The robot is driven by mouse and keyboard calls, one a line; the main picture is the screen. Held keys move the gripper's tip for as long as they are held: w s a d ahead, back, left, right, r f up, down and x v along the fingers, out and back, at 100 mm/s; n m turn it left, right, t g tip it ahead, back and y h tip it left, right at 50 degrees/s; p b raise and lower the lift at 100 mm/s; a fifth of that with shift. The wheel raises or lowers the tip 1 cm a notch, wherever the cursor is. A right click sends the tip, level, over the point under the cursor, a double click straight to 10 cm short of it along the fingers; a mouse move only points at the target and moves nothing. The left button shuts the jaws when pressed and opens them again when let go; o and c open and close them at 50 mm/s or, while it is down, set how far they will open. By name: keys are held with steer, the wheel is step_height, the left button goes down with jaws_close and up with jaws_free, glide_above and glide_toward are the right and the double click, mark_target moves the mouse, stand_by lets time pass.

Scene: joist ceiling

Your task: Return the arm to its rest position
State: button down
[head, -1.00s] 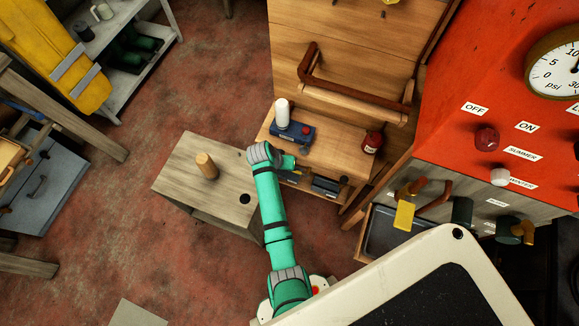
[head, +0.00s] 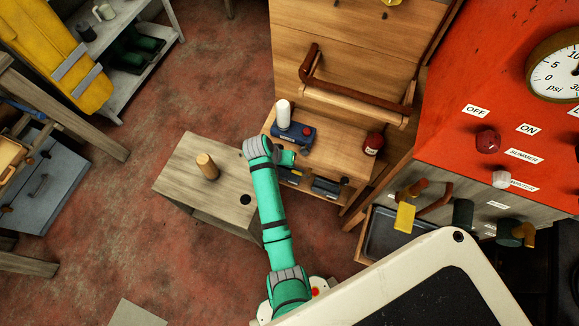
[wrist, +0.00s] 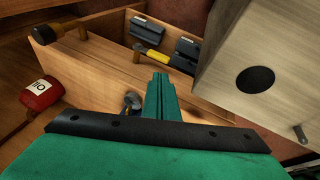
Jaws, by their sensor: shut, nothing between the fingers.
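My green arm (head: 272,215) reaches up from the bottom of the head view, its bent end over the gap between the grey wooden cabinet and the wooden bench. In the wrist view my gripper (wrist: 159,98) is shut and empty, its green fingers together. It points toward the bench's open lower compartment. In the head view the fingertips are too small to make out clearly.
The grey wooden cabinet (head: 222,172) bears a wooden peg (head: 207,166). The bench (head: 345,152) bears a blue device (head: 294,134) and a red bottle (head: 374,144). Floor (head: 90,225) is clear at left.

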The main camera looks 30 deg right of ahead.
steer(key=a+r, duration=0.2)
steer(key=w+a+r, duration=0.1)
steer(key=a+r, duration=0.1)
steer(key=w+a+r, duration=0.1)
steer(key=a+r, duration=0.1)
steer(key=shift+w+a, duration=0.2)
steer(key=shift+w, duration=0.05)
